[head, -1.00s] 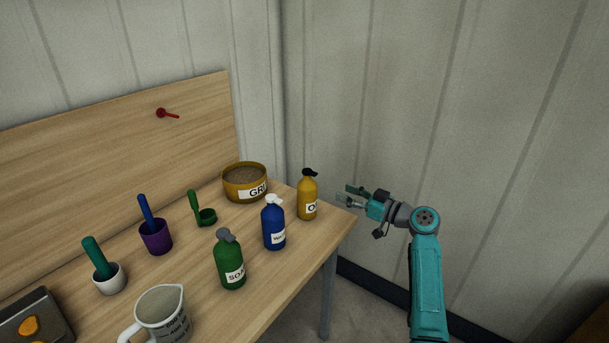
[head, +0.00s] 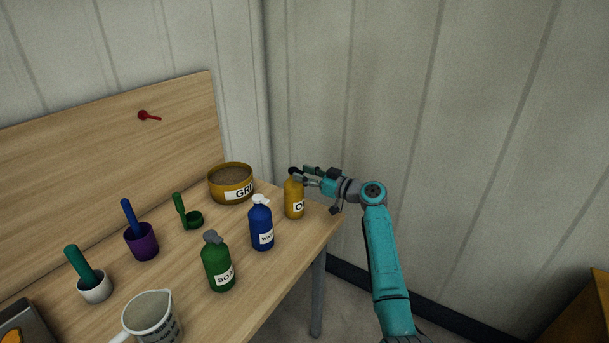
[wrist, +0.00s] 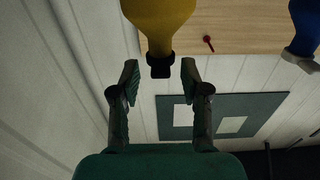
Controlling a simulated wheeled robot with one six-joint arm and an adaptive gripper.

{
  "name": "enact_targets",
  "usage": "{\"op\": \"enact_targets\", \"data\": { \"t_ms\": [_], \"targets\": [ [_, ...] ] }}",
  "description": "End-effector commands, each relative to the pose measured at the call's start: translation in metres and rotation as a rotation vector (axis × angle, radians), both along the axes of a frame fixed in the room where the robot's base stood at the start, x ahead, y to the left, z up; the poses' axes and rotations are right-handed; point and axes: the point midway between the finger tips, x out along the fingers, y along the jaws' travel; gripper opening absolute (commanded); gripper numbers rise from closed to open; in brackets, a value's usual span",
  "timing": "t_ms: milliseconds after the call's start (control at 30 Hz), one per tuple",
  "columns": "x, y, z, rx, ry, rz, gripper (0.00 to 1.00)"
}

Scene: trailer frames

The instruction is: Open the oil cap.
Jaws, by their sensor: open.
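The yellow oil bottle (head: 294,199) stands upright at the right end of the wooden table, its label partly readable. Its black cap (head: 295,171) is on top. My gripper (head: 307,174) is at cap height, just right of the bottle. In the wrist view the picture is upside down; the bottle (wrist: 160,22) hangs from the top edge with its black cap (wrist: 160,68) toward me. The two fingers of my gripper (wrist: 160,76) are open, one on each side of the cap, with gaps on both sides. Whether the fingertips reach past the cap is unclear.
The blue bottle (head: 261,225) and green soap bottle (head: 218,264) stand left of the oil bottle. A yellow bowl (head: 231,185) is behind. Cups and a measuring jug (head: 151,318) are farther left. The wall is behind; free space lies right of the table.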

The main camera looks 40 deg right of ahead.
Motion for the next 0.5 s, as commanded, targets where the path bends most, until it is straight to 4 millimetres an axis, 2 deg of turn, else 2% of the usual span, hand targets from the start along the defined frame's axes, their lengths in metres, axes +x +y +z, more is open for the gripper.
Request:
{"op": "enact_targets", "data": {
  "t_ms": [300, 400, 500],
  "targets": [
    [0.0023, 0.0012, -0.0005, 0.001, 0.001, 0.0, 0.46],
    [0.0022, 0.0011, -0.0005, 0.001, 0.001, 0.0, 0.21],
    [0.0022, 0.0011, -0.0005, 0.001, 0.001, 0.0, 0.0]
  ]
}}
